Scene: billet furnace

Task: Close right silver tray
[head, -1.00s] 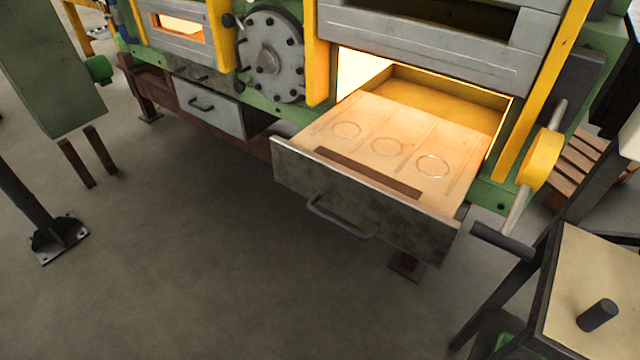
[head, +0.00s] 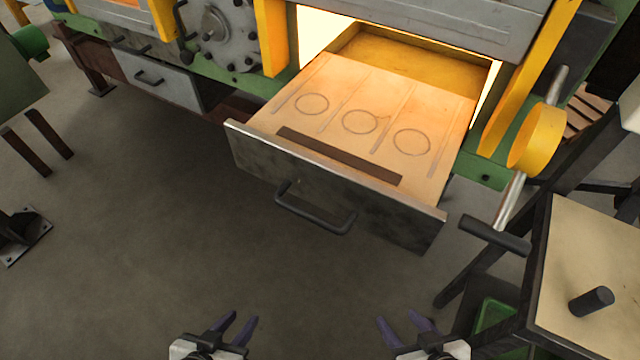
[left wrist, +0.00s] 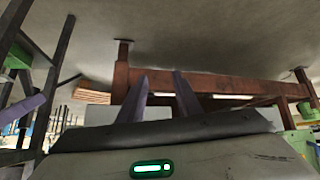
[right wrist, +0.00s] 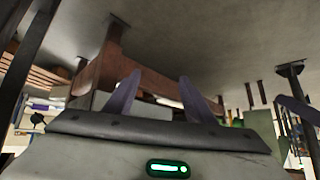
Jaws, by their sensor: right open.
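The right silver tray (head: 245,150) is pulled out of the glowing furnace opening in the head view. Its grey front panel carries a dark bar handle (head: 315,215), and its top is lit orange with round outlines. My left gripper (head: 235,322) is open and empty at the bottom of the head view, below and in front of the tray, apart from it. My right gripper (head: 398,320) is open and empty to its right, also clear of the handle. Both pairs of fingers show spread in the wrist views, with nothing between them; the tray cannot be made out there.
A table (head: 590,250) with a dark cylinder (head: 591,301) stands at the right. A yellow wheel (head: 537,138) on a crank with a dark handle (head: 495,236) juts out beside the tray. A smaller grey drawer (head: 160,82) is at the left. The floor before the tray is clear.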

